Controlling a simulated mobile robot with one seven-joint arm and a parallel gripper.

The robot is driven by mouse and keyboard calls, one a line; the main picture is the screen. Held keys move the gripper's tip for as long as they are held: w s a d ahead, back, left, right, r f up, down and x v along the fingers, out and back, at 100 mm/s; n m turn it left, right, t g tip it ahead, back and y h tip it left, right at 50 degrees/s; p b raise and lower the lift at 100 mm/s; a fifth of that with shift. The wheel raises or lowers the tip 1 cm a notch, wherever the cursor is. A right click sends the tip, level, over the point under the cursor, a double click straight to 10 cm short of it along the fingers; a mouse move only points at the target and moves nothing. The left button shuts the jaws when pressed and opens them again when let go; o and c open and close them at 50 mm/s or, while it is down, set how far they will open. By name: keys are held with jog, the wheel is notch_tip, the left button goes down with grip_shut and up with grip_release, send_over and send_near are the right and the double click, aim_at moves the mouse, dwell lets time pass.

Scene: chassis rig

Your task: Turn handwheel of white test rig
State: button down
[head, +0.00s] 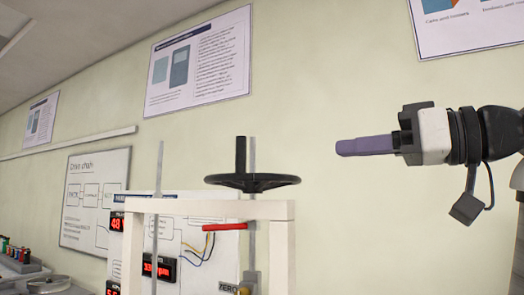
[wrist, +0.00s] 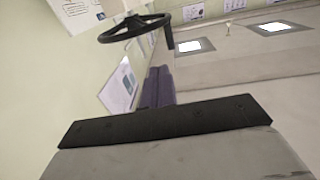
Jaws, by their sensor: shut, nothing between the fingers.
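The white test rig (head: 220,208) is a white frame at the lower middle of the head view. Its black handwheel (head: 275,182) lies flat above the top bar, with an upright black handle (head: 241,155) on its rim. The handwheel also shows at the top of the wrist view (wrist: 118,33), with its handle (wrist: 169,38) at the right. My gripper (head: 340,147) is at the right of the head view, with purple fingers pointing left. It is shut and empty, apart from the wheel, and appears higher and to its right. The fingers also show in the wrist view (wrist: 158,80).
A red bar (head: 225,227) and coloured wires sit below the rig's top bar. Upright grey rods (head: 159,180) rise at the rig. Red digital displays (head: 158,267) are behind it. Small coloured items (head: 20,252) stand at the lower left. The space between gripper and wheel looks clear.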

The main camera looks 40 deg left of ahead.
jog(key=s, duration=0.1)
jog(key=p, duration=0.5)
send_near(245, 152)
jog(key=shift+n+g, duration=0.3)
jog(key=a, duration=0.5)
jog(key=shift+s+a+r, duration=0.15)
jog(key=shift+s+r, duration=0.1)
jog(key=shift+s, duration=0.05)
jog(key=shift+s+a+f, duration=0.1)
jog(key=shift+s+a, duration=0.05)
jog(key=shift+a, duration=0.6)
